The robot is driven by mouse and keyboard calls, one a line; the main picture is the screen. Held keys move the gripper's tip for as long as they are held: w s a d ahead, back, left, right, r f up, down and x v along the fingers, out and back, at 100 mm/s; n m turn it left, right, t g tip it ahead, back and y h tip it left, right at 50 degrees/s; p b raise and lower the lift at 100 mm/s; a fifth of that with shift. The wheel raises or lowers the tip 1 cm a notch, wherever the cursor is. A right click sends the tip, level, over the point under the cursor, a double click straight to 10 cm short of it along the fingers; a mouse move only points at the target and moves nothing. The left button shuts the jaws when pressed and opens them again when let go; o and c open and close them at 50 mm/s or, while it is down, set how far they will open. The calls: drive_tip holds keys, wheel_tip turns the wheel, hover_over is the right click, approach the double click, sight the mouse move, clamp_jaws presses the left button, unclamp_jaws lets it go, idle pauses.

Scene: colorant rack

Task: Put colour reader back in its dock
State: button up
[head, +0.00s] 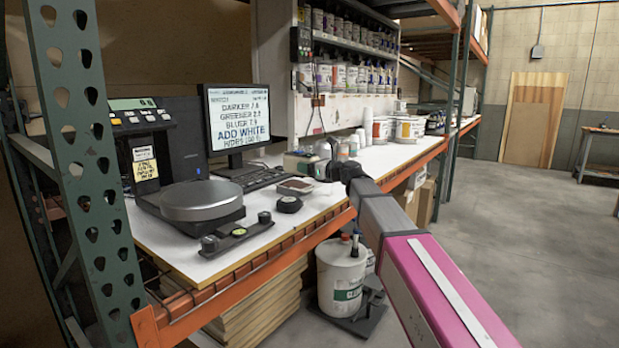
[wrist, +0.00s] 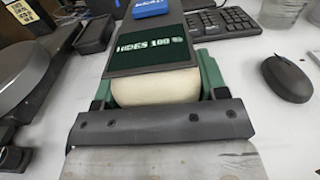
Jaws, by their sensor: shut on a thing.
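The colour reader (wrist: 153,52) is a cream device with a dark face, a green-lit display reading "HIDES 100 %" and a blue part at its far end. My gripper (wrist: 156,88) is shut on it, with green parts at both sides of the cream body. I cannot tell for sure which thing is the dock; a low black holder with two round knobs (head: 238,238) lies at the bench's front edge.
A round metal plate (head: 202,200) on a black base stands at left. A monitor (head: 237,120) and keyboard (head: 252,178) are behind. A mouse (wrist: 287,77) is right of the reader. Tubs (head: 409,129) stand farther right.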

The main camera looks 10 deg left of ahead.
drive_tip(key=shift+w+f, duration=0.15)
drive_tip(key=shift+f, duration=1.7)
drive_tip(key=shift+f, duration=0.15)
drive_tip(key=o, duration=1.5)
